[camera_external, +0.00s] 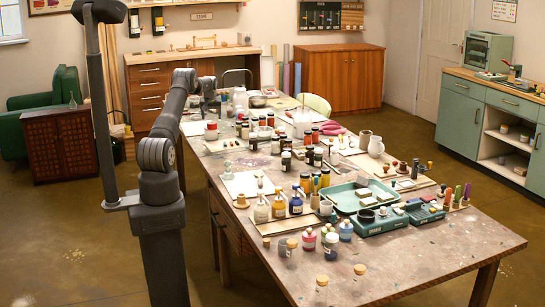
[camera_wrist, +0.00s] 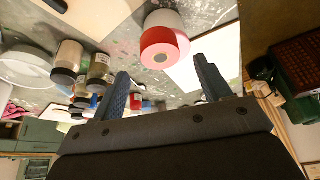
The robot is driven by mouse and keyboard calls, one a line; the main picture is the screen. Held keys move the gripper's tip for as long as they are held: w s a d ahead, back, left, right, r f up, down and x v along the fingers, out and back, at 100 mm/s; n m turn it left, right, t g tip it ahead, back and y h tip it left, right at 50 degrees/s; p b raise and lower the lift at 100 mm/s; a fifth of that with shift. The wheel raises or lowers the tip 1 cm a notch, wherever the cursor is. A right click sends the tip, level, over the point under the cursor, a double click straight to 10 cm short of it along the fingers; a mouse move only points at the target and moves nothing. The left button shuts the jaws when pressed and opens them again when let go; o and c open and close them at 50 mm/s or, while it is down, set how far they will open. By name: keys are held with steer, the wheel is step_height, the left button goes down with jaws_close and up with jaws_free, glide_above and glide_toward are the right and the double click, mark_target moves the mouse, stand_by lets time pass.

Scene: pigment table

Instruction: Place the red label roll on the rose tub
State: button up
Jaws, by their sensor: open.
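The red label roll (camera_wrist: 165,46) shows in the wrist view as a red and pink ring with a dark centre, against a white cylindrical part. It is beyond my fingertips and apart from them. In the external view a small red and white round thing (camera_external: 210,132), seemingly this roll, is at the table's far left edge. My gripper (camera_wrist: 164,82) is open, with nothing held between its fingers; in the external view it is small and hovers above that edge. A small rose-pink tub (camera_external: 309,240) stands near the table's front, beside a blue one.
Dark-capped jars (camera_wrist: 68,60) stand left of the roll in the wrist view. A white sheet (camera_wrist: 205,62) lies to its right. Many bottles crowd the table's middle. A green tray (camera_external: 362,197) lies near the tub. The table's front right (camera_external: 450,248) is mostly clear.

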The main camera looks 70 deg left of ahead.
mark_target(212, 123)
steer(key=v, duration=0.6)
steer(key=shift+d+r, duration=0.2)
steer(key=shift+r, duration=0.15)
steer(key=shift+f, duration=0.1)
steer(key=x, duration=1.2)
steer(key=shift+f, duration=0.15)
steer(key=shift+r, duration=0.2)
